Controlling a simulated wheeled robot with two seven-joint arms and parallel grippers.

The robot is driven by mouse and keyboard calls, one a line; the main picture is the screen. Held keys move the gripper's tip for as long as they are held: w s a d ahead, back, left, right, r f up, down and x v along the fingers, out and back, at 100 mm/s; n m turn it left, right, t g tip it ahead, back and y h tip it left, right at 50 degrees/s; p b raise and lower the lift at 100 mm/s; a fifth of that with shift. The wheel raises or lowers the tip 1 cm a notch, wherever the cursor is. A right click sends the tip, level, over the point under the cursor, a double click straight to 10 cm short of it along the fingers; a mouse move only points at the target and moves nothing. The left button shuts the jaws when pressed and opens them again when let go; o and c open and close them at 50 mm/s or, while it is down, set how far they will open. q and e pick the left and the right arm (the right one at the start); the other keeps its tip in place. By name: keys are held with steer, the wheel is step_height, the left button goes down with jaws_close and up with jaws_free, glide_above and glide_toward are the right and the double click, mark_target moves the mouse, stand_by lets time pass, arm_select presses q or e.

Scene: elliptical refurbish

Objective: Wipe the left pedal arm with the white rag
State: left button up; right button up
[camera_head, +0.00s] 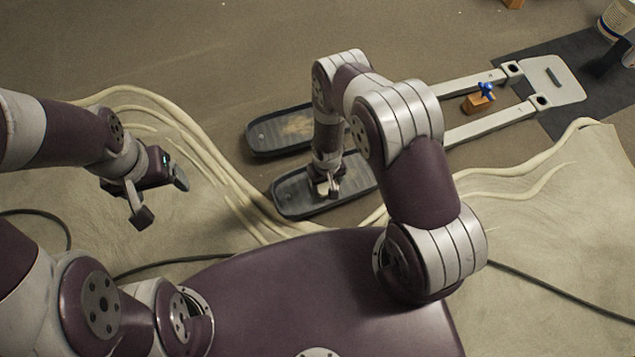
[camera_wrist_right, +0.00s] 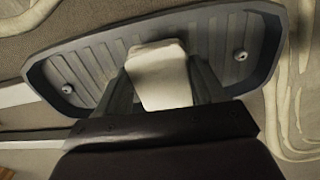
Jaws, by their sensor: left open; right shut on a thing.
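The white rag (camera_wrist_right: 160,75) is pinched between the fingers of my right gripper (camera_head: 328,188). In the head view the rag (camera_head: 322,187) is at the near dark pedal (camera_head: 285,205); in the right wrist view it lies in front of the ribbed pedal tray (camera_wrist_right: 228,45). I cannot tell whether it touches. Two pale pedal arms, far (camera_head: 470,84) and near (camera_head: 492,127), run right from the pedals, partly hidden by my right arm. I cannot tell which is the left one. The far pedal (camera_head: 265,138) has a brownish patch. My left gripper (camera_head: 160,197) is open and empty, away at the left.
A pale end plate (camera_head: 552,82) on a dark mat (camera_head: 590,75) joins the pedal arms. A wooden block (camera_head: 477,103) with a blue knob (camera_head: 486,89) sits between them. A tub (camera_head: 616,20) stands at top right.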

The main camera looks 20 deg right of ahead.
steer(key=shift+w+d, duration=0.15)
steer(key=shift+d, duration=1.05)
steer(key=shift+w+d, duration=0.1)
steer(key=shift+d, duration=1.05)
glide_above(361, 177)
steer(key=shift+a+r, duration=0.1)
step_height(361, 177, up, 6)
steer(key=p, duration=0.5)
step_height(361, 177, up, 3)
steer(key=p, duration=0.2)
steer(key=shift+p, duration=0.3)
